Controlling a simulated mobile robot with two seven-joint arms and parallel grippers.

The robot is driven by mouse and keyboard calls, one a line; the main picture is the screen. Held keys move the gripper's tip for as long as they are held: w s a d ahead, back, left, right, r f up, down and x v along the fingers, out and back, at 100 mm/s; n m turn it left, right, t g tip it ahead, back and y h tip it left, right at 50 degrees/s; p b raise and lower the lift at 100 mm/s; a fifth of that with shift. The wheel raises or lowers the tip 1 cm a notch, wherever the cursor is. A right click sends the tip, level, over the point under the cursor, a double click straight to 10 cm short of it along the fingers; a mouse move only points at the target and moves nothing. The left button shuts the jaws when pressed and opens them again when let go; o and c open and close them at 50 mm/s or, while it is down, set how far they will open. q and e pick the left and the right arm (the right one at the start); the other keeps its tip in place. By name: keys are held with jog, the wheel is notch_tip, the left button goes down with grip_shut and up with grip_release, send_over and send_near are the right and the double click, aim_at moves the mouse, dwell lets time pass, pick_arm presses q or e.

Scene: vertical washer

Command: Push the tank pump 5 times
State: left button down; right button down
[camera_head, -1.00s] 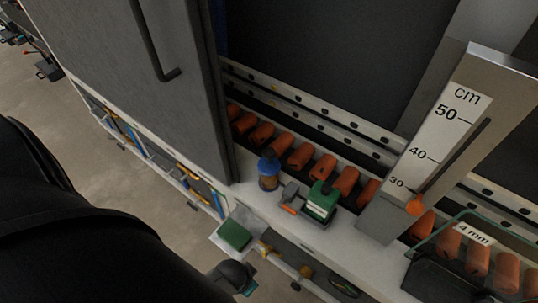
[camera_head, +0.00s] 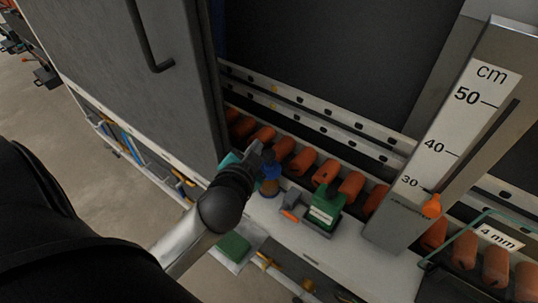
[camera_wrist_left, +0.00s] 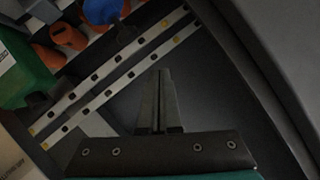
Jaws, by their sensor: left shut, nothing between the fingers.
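A small bottle with a brown body and a blue top, likely the tank pump (camera_head: 270,182), stands on the white ledge in the head view. My left gripper (camera_head: 262,153) is shut and empty beside its top, slightly behind and to the left; whether they touch I cannot tell. In the left wrist view the shut fingers (camera_wrist_left: 162,85) point up the picture, and the round blue top (camera_wrist_left: 103,10) shows beyond them at the upper edge. My right gripper is not in view.
Right of the bottle stand a grey and orange part (camera_head: 293,208) and a green labelled block (camera_head: 325,207). A row of orange rollers (camera_head: 302,162) runs behind. A grey panel (camera_head: 110,70) rises at left, and a cm scale (camera_head: 440,140) at right.

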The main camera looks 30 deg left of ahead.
pick_arm(q)
jog(key=w+d+r+m+t+h, duration=0.1)
jog(key=w+r+m+t+h, duration=0.1)
jog(key=r+m+t, duration=0.35)
jog(key=w+d+r+m+t+h, duration=0.1)
jog(key=w+r+m+t, duration=0.15)
jog(key=r, duration=0.65)
jog(key=d+r+m+g+h, duration=0.2)
jog(key=d+r+m+h, duration=0.2)
jog(key=d+m+h, duration=0.5)
notch_tip(320, 180, down, 8)
jog(key=w+a+m+g+h, duration=0.1)
jog(key=a+m+g+h, duration=0.1)
jog(key=m+g, duration=0.65)
jog(key=a+f+m+g+y, duration=0.2)
jog(key=a+f+y, duration=0.3)
jog(key=a, duration=0.5)
jog(key=shift+f+y+b, duration=0.35)
jog(key=shift+f+y, duration=0.05)
jog(key=shift+y, duration=0.1)
jog(key=shift+f+m, duration=0.15)
jog(key=shift+m, duration=0.1)
